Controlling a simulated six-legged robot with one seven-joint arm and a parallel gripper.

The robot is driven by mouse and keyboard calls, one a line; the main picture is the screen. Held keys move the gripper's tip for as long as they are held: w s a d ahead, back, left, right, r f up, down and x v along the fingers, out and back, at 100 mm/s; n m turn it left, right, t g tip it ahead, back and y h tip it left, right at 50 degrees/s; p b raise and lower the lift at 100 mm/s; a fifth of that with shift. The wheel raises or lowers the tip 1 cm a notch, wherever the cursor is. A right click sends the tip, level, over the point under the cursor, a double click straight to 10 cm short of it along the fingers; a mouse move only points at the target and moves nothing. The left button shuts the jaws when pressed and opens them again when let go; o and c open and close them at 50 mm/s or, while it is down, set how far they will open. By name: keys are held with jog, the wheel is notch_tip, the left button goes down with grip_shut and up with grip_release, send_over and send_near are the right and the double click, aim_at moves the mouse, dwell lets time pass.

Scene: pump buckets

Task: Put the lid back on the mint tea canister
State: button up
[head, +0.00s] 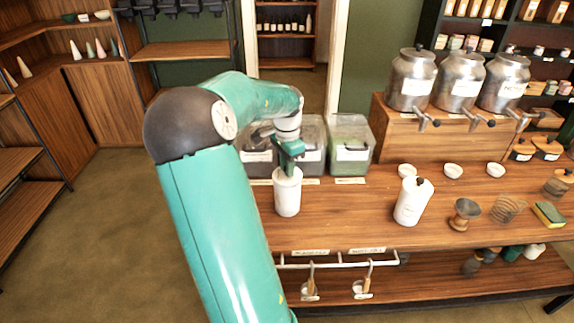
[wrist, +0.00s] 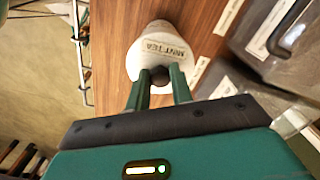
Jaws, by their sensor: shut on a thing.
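The white mint tea canister (head: 288,198) stands upright on the wooden counter, left of the middle in the head view. Its "MINT TEA" label faces the camera in the wrist view (wrist: 163,48). My gripper (head: 288,170) is directly above it, pointing down. In the wrist view my gripper (wrist: 160,74) has its two green fingers closed around the dark round knob (wrist: 159,75) of the lid. The lid is at the canister's top, mostly hidden by the fingers and the viewing angle. I cannot tell whether it is fully seated or slightly raised.
Clear bins (head: 350,147) stand close behind the canister. Metal dispensers (head: 411,80) stand at the back right. Scoops (head: 362,283) hang below the front edge.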

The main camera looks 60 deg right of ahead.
jog(key=shift+f, duration=0.2)
jog(key=o, duration=1.3)
jog(key=shift+c, duration=0.2)
jog(key=shift+r, duration=2.75)
grip_shut()
